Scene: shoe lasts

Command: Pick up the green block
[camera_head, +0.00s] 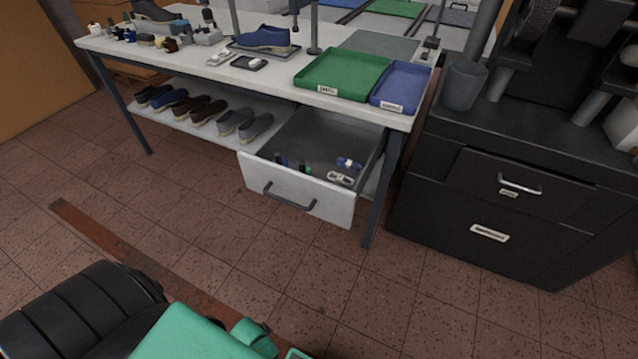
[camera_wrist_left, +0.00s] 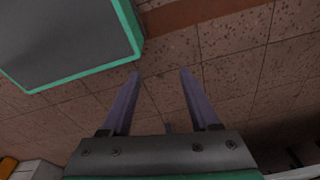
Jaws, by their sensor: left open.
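In the head view a drawer (camera_head: 296,190) under the white workbench stands open. Inside it, a small green piece (camera_head: 307,171) shows beside a dark item; it may be the green block, but it is too small to be sure. In the left wrist view my left gripper (camera_wrist_left: 160,73) is open, with nothing between its two fingers and the tiled floor behind them. The left gripper's fingers do not show in the head view, and they are apart from the drawer. My right gripper is in neither view.
The drawer also holds a blue-and-white item (camera_head: 348,163) and a whitish item (camera_head: 341,179). A green tray (camera_head: 341,74) and a blue tray (camera_head: 401,87) lie on the bench top. Several shoes stand on the shelf left of the drawer. A black cabinet (camera_head: 500,215) stands right.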

